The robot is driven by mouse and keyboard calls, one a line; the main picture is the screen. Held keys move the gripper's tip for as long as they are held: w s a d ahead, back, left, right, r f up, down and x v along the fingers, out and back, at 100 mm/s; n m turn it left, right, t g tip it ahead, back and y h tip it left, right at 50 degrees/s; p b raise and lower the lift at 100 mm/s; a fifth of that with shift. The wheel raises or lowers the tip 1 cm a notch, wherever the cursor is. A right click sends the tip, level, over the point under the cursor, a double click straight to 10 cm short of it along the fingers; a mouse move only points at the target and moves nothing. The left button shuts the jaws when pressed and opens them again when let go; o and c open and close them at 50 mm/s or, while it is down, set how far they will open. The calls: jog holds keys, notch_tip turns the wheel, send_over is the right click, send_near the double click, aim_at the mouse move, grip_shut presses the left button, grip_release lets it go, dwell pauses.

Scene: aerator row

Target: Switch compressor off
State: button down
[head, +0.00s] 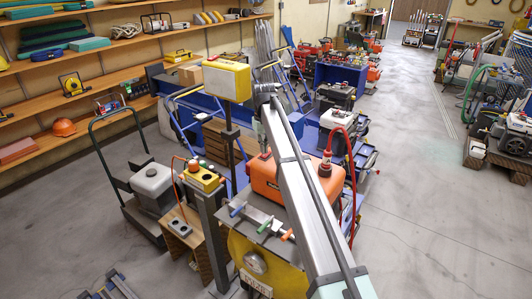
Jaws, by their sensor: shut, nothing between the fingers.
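I cannot tell which unit is the compressor. My arm reaches from the bottom up to a joint near the yellow box on a pole.
A yellow box (227,80) on a dark pole stands close left of my arm. A trolley (150,185) stands at the left. Shelves line the left wall. The floor (430,240) at the right is clear.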

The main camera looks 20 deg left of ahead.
aim_at(264, 156)
jog(key=shift+r+p, duration=1.15)
jog(key=shift+r, duration=1.6)
